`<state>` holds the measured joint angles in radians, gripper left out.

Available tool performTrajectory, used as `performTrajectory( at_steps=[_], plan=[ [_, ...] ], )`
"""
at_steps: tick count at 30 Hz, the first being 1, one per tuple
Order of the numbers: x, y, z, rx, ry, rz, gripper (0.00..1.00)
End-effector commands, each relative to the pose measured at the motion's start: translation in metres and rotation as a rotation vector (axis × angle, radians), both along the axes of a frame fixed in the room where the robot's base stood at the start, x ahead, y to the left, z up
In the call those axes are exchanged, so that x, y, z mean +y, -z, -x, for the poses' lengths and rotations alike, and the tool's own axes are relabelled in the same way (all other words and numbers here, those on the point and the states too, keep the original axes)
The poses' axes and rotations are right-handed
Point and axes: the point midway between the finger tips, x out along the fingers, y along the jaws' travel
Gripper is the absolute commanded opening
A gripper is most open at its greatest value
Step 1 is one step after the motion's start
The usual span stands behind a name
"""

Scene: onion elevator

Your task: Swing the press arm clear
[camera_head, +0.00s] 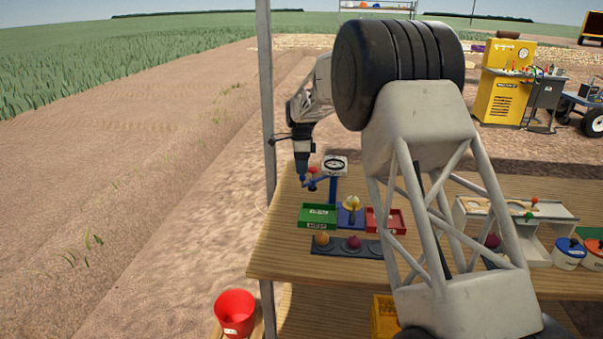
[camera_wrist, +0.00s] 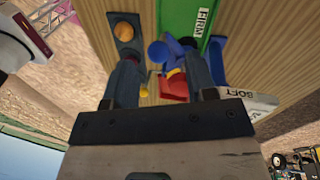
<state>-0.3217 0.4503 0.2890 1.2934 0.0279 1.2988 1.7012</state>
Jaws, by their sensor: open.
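The tester has a blue post (camera_head: 333,190) with a white-faced gauge (camera_head: 335,165) on top. Its blue press arm (camera_head: 318,180) reaches left from the post toward my gripper (camera_head: 304,180), at the back left of the table. In the wrist view my gripper (camera_wrist: 160,68) has its two dark fingers apart. A rounded blue part (camera_wrist: 160,50) shows between or just beyond the fingertips; I cannot tell whether they touch it. A yellow onion (camera_head: 351,203) sits on a blue base, right of and in front of the post.
A green tray (camera_head: 309,223) and a red tray (camera_head: 398,228) flank the blue base. A dark rack (camera_head: 330,248) in front holds onions. A metal upright (camera_head: 266,130) stands left of my gripper. A grey box (camera_head: 555,211) and lidded tubs stand right. A red bucket (camera_head: 235,327) is below.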

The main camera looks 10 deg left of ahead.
Motion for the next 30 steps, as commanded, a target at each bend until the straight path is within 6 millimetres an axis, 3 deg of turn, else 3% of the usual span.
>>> performTrajectory(
  at_steps=[12,30],
  plan=[
    [0.002,-0.044,-0.009,-0.001,0.000,0.000,0.51],
    [-0.002,-0.052,-0.006,-0.003,-0.009,-0.003,0.51]
  ],
)
